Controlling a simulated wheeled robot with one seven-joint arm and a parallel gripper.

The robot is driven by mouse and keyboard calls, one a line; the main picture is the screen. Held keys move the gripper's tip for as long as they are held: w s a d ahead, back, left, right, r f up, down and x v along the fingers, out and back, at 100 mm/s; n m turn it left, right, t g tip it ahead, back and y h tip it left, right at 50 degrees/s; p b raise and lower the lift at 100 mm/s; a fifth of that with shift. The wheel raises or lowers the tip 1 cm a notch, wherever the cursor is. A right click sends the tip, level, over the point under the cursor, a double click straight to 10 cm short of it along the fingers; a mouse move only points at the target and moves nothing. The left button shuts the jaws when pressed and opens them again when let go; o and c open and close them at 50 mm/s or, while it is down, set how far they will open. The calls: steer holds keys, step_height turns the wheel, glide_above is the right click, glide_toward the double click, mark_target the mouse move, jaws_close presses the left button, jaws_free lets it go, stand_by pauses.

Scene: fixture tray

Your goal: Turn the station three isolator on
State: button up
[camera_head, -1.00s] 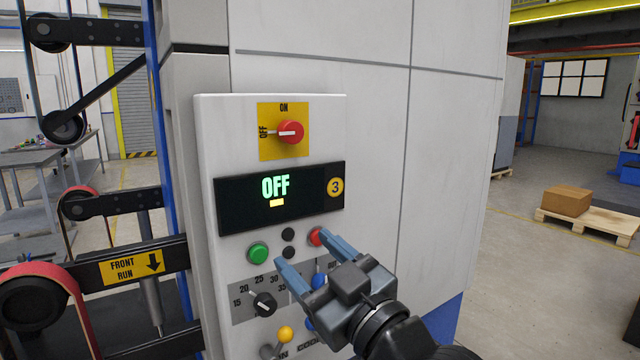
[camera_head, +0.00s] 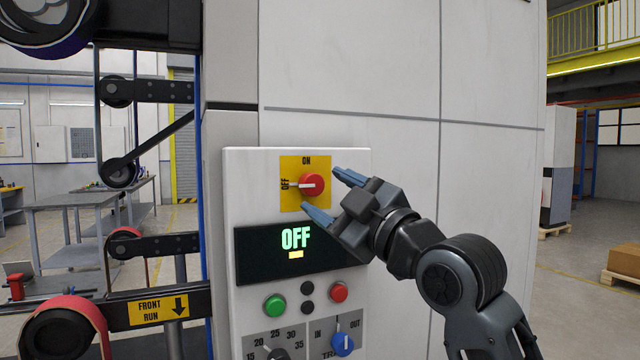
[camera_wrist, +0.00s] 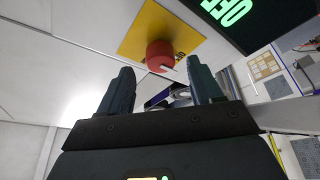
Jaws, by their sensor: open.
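The isolator (camera_head: 313,185) is a red rotary knob on a yellow plate (camera_head: 291,203) marked ON at the top and OFF at the left. Its pale pointer lies horizontal, toward OFF. The display (camera_head: 262,262) below reads OFF with a small yellow bar; its right end is hidden by my gripper. My gripper (camera_head: 326,194) is open and empty, its blue fingertips close to the knob's right side, one above and one below its height. In the wrist view the knob (camera_wrist: 160,55) lies beyond and between the fingertips (camera_wrist: 165,80), apparently untouched.
Below the display are a green button (camera_head: 275,305), a red button (camera_head: 339,291), two black buttons, a black dial (camera_head: 277,355) and a blue knob (camera_head: 343,343). Belt rollers (camera_head: 55,333) stand left of the panel. The machine face right of the panel is flat.

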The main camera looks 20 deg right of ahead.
mark_target(315, 186)
steer(key=shift+x, duration=1.65)
steer(key=c, duration=1.1)
